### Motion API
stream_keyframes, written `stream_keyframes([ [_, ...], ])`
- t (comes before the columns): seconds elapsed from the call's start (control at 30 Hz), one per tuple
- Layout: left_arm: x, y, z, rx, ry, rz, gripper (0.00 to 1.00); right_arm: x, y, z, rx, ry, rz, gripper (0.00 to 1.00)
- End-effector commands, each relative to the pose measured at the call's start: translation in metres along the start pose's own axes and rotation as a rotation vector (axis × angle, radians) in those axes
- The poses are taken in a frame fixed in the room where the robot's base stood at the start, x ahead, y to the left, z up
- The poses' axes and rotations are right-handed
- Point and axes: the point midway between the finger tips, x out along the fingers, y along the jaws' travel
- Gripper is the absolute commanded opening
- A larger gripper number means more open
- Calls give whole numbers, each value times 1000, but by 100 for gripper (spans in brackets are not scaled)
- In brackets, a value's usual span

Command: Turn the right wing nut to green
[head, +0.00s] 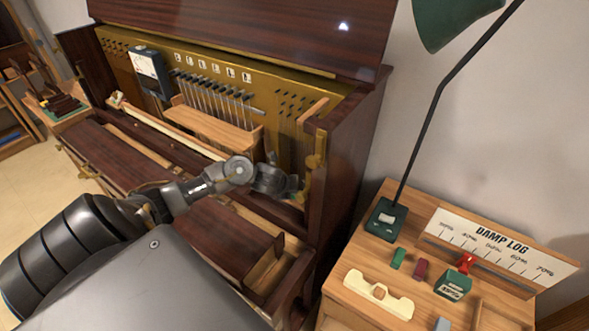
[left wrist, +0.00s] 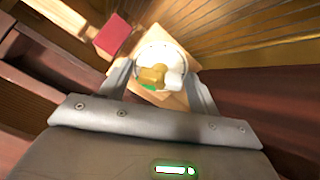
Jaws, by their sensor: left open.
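In the left wrist view, a brass wing nut (left wrist: 153,74) sits on a round white dial (left wrist: 163,55) on a pale wooden block. A green mark (left wrist: 151,87) shows at the dial's near edge, beside the wing nut. My left gripper (left wrist: 159,78) is open, its two fingers on either side of the dial; I cannot tell whether either touches the wing nut. In the head view, my left gripper (head: 290,186) reaches into the right end of the open piano, and I cannot make out the nut there. My right gripper is not in view.
A red block (left wrist: 113,35) lies close to the dial. The piano's dark right side (head: 345,155) stands just right of my left gripper. A wooden rail (head: 215,128) lies to its left.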

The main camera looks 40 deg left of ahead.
Motion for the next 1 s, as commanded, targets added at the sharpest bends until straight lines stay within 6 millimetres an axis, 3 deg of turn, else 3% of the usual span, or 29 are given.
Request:
stream_keyframes([
  [0.67, -10, 0, 0, 1, 0, 1, 62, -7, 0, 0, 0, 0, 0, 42],
  [0.93, -10, 0, 0, 0, 0, 0, 29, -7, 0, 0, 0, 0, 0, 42],
  [1.0, -9, 0, 0, 1, 0, 1, 27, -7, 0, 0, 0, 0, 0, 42],
])
